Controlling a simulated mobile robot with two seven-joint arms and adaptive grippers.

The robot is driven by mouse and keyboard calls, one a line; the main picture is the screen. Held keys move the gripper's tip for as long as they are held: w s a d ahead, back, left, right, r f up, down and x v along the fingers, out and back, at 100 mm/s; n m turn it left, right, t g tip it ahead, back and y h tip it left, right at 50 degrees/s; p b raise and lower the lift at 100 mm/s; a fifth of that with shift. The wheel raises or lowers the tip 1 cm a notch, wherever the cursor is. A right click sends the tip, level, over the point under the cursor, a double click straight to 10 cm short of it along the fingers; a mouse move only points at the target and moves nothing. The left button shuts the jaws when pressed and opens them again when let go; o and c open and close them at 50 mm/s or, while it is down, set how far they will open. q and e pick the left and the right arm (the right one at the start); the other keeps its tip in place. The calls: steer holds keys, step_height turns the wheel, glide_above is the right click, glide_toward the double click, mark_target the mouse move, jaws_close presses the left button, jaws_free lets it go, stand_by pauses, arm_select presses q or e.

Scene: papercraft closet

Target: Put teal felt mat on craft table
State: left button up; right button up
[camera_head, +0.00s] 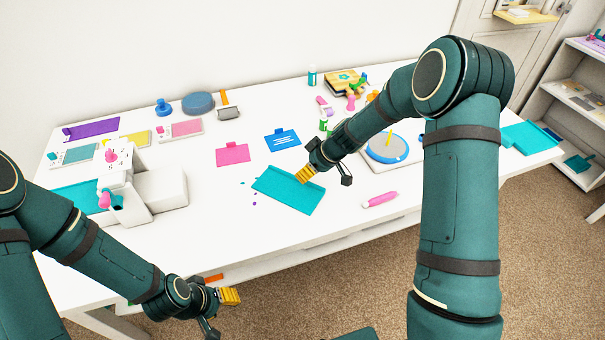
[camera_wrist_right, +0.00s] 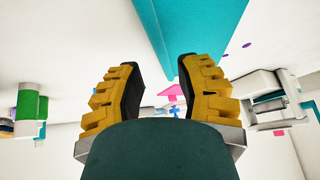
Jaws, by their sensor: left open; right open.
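A teal felt mat (camera_head: 288,192) lies flat on the white craft table (camera_head: 220,215), near the middle. In the right wrist view the teal mat (camera_wrist_right: 195,35) fills the upper middle, its corner near the fingertips. My right gripper (camera_head: 306,173) is open over the mat's far edge; I cannot tell whether it touches. Its two yellow-padded fingers show apart in the wrist view (camera_wrist_right: 165,85), with nothing held between them. My left gripper (camera_head: 229,297) is off the table's front edge, low and empty. Its fingers partly overlap in the view.
A white sewing machine (camera_head: 160,188) stands at the left, with teal material beside it. A pink marker (camera_head: 380,199) and a round blue-rimmed board (camera_head: 388,148) lie right of the mat. Pink (camera_head: 233,153) and blue (camera_head: 282,140) cards lie behind it. Another teal piece (camera_head: 525,138) is at the right end.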

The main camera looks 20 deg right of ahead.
steer(key=p+v, duration=0.1)
steer(key=v, duration=0.7)
steer(key=shift+r, duration=0.15)
steer(key=shift+s+d, duration=0.1)
steer(key=shift+d, duration=0.05)
